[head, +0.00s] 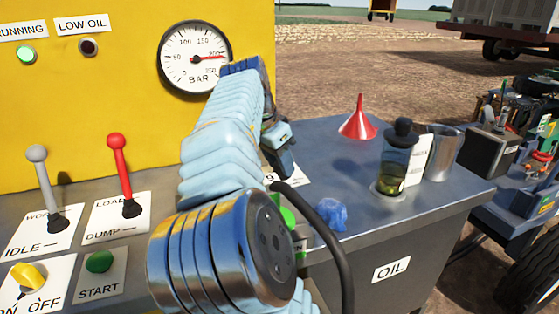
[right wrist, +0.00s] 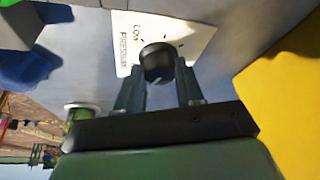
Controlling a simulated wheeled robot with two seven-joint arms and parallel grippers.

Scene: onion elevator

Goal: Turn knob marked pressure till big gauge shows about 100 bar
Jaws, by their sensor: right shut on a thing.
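The big round gauge (head: 196,58), marked BAR, is on the yellow panel in the head view. Its red needle points right, at about 200. The black pressure knob (right wrist: 158,62) shows in the right wrist view on a white plate (right wrist: 190,35) reading LOW and PRESSURE. My right gripper (right wrist: 160,88) is shut on the knob, one finger on each side. In the head view, my right gripper (head: 284,165) is at the deck below the gauge, and my arm and gripper hide the knob. My left gripper is not in view.
Two levers, grey (head: 45,185) and red (head: 121,170), a yellow switch (head: 27,276) and a green START button (head: 99,262) are at left. A red funnel (head: 359,120), an oil glass (head: 395,160) and a blue rag (head: 331,214) are on the deck at right.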

